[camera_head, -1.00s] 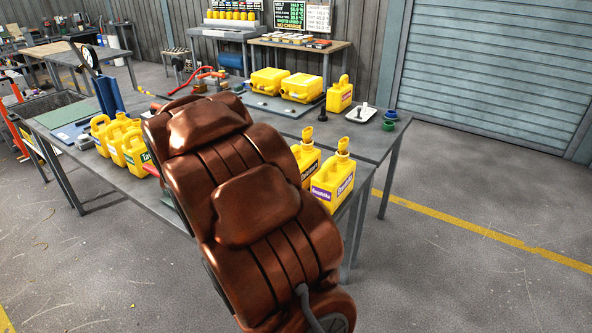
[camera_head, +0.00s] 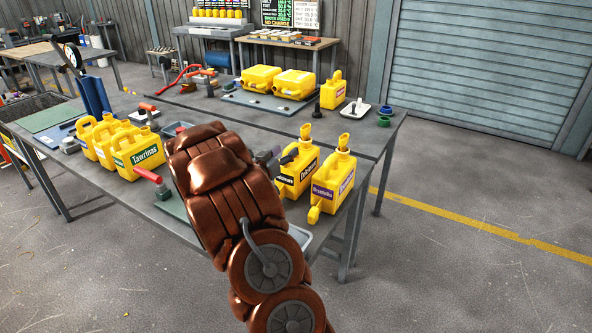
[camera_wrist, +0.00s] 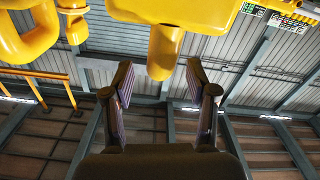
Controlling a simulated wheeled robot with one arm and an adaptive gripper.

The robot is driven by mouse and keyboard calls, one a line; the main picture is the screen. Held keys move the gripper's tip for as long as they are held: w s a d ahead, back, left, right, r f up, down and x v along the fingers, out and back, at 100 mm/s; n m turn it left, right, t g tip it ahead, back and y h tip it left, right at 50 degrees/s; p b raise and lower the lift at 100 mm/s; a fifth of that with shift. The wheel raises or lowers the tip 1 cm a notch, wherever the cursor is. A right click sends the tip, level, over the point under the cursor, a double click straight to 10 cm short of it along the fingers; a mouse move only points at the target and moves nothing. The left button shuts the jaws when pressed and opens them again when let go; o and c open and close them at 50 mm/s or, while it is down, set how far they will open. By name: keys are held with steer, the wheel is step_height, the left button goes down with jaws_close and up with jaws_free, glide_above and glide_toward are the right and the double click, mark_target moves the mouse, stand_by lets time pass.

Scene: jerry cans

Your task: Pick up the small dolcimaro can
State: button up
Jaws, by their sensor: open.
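My gripper (camera_head: 278,157) is at the left side of a yellow can with a dark label (camera_head: 303,176) on the near right of the table. The label is too small to read surely, but may be the dolcimaro one. A dark finger overlaps the can's upper left. In the wrist view my gripper (camera_wrist: 160,75) has its two fingers apart, with nothing held. A yellow spout-like part (camera_wrist: 164,50) shows between and beyond the fingertips, below a large yellow body (camera_wrist: 175,10). Contact cannot be told. My arm hides part of the table left of the can.
A yellow can with a purple label (camera_head: 333,184) stands close to the right. Several yellow cans, including one labelled Tawrinas (camera_head: 138,150), stand at the left. Two lying yellow cans (camera_head: 262,78) and an upright one (camera_head: 333,90) are on the rear table. A red-handled tool (camera_head: 150,176) lies near the front.

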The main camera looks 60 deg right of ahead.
mark_target(294, 146)
steer(key=shift+d+f+p, duration=0.15)
steer(key=shift+d+p, duration=0.35)
steer(key=shift+d, duration=1)
steer(key=shift+d+f+p, duration=0.15)
steer(key=shift+d+p, duration=0.35)
steer(key=shift+d, duration=0.95)
jaws_close()
